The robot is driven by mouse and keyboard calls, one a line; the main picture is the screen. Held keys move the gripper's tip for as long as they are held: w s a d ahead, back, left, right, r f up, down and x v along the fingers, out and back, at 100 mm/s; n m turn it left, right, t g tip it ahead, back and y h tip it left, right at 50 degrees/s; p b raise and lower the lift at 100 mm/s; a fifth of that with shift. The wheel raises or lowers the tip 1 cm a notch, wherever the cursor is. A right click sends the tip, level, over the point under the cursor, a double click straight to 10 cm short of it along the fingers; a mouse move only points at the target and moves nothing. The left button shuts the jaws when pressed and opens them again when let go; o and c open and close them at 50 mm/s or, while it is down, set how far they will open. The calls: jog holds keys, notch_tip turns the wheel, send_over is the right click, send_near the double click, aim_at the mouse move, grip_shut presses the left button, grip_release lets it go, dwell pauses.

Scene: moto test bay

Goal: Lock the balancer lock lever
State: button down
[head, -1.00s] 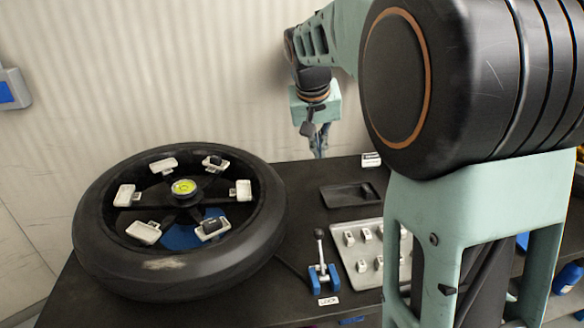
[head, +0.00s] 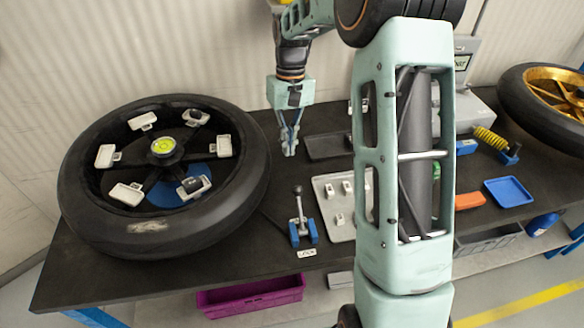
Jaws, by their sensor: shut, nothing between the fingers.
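The balancer lock lever (head: 298,203) stands near the front of the dark bench, to the right of the black wheel. It has a grey upright arm with a dark knob at its top and a blue two-part base (head: 303,234). A small white label (head: 307,252) lies in front of it. My gripper (head: 289,150) points down above the back part of the bench, behind the lever and apart from it. It is shut and empty.
A black wheel (head: 245,222) with white blocks on its rim fills the left. A grey tray (head: 338,228) with small weights sits right of the lever, partly behind my arm. A dark tray (head: 324,146) lies behind it. A blue tray (head: 509,191) and gold wheel (head: 540,84) are at right.

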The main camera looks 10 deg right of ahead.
aim_at(300, 209)
jog(key=f, duration=0.3)
jog(key=s+f, duration=0.1)
jog(key=f, duration=0.5)
jog(key=shift+s+a+f, duration=0.3)
jog(key=shift+s, duration=0.1)
jog(key=s+r, duration=0.1)
jog(key=s+r+p, duration=0.1)
jog(key=s, duration=0.1)
jog(key=shift+s+d, duration=0.15)
jog(key=shift+d, duration=0.25)
